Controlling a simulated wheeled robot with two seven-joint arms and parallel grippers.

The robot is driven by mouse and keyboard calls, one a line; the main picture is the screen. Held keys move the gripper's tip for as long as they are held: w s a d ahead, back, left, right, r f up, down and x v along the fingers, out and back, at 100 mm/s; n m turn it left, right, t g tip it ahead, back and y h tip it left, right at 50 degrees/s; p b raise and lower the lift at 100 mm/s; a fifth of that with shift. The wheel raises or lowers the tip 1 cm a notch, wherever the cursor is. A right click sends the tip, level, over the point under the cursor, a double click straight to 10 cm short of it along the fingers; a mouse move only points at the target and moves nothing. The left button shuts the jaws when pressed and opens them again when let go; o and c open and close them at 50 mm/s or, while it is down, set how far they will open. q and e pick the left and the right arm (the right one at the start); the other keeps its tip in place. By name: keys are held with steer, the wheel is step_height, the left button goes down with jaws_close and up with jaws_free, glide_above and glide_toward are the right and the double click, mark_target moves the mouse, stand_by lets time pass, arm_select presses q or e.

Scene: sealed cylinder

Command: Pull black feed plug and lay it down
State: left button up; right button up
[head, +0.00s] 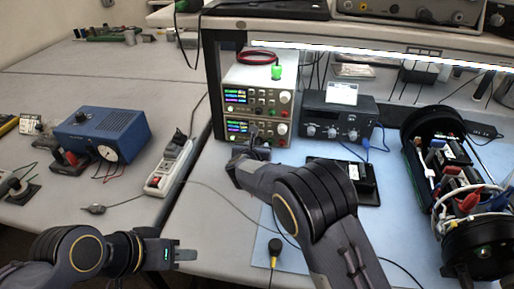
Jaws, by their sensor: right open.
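My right gripper (250,146) is open at the front of the lower power supply (237,130), in the stack at the back of the bench. A dark piece that may be the black feed plug (254,130) shows at the supply's front, just above the gripper. My wrist hides much of this spot, so I cannot tell whether the fingers are around the plug. My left gripper (186,256) is low at the left, apart from everything, with nothing seen in it. Its finger gap is unclear.
A power strip (170,165) lies left of the mat. A blue box (103,133) stands farther left. A small black round piece (275,246) with a cable is on the blue mat (235,205). An open cylinder (455,190) with wiring fills the right. The mat's left part is mostly free.

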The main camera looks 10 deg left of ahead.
jaws_close()
stand_by(0.3)
steer(key=shift+s+b, duration=1.15)
steer(key=shift+s, duration=0.3)
steer(key=shift+s+b, duration=0.95)
steer(key=shift+s, duration=0.6)
